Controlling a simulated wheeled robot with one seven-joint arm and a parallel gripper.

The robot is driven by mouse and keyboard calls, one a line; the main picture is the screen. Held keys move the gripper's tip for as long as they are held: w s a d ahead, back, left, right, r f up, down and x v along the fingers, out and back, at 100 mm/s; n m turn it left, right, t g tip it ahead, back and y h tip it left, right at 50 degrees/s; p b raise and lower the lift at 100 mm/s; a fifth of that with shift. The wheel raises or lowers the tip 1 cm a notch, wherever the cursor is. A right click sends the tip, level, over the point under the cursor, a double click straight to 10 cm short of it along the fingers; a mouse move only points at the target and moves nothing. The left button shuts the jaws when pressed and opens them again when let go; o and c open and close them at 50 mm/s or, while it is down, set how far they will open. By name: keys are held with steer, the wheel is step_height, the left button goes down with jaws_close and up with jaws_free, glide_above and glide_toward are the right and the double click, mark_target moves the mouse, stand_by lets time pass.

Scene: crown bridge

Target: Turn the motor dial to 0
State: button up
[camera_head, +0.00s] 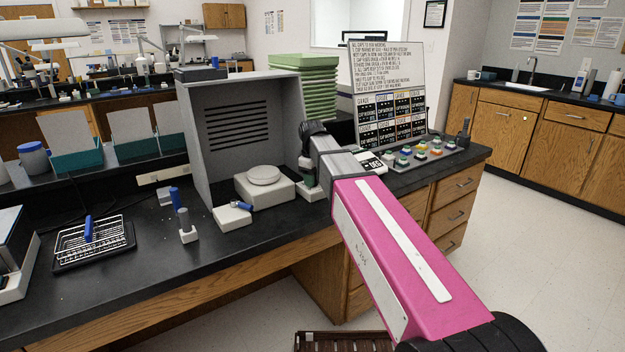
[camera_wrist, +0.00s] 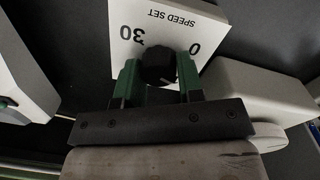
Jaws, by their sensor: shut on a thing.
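The motor dial is a black round knob (camera_wrist: 158,66) on a white panel (camera_wrist: 165,20) marked "SPEED SET", "30" and "0". In the wrist view the panel appears upside down, with "30" to the left of the knob and "0" to the right. My gripper (camera_wrist: 158,75) has its two green fingers on either side of the knob and is shut on it. The knob's pointer mark cannot be made out. In the head view my gripper (camera_head: 308,172) is at the bench, right of the grey hood, and the dial is hidden behind my arm.
A white device with a round top (camera_head: 264,180) stands left of my gripper, before the grey hood (camera_head: 232,125). A small white block (camera_head: 232,216) and a wire rack (camera_head: 92,240) lie farther left. Colored pieces (camera_head: 420,152) and a sign board (camera_head: 388,85) stand to the right.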

stand_by(0.4)
steer(key=o, duration=0.9)
steer(key=shift+r, duration=0.1)
steer(key=r, duration=1)
steer(key=shift+s+a+r, duration=0.1)
steer(key=shift+s+r, duration=0.1)
steer(key=shift+r, duration=0.1)
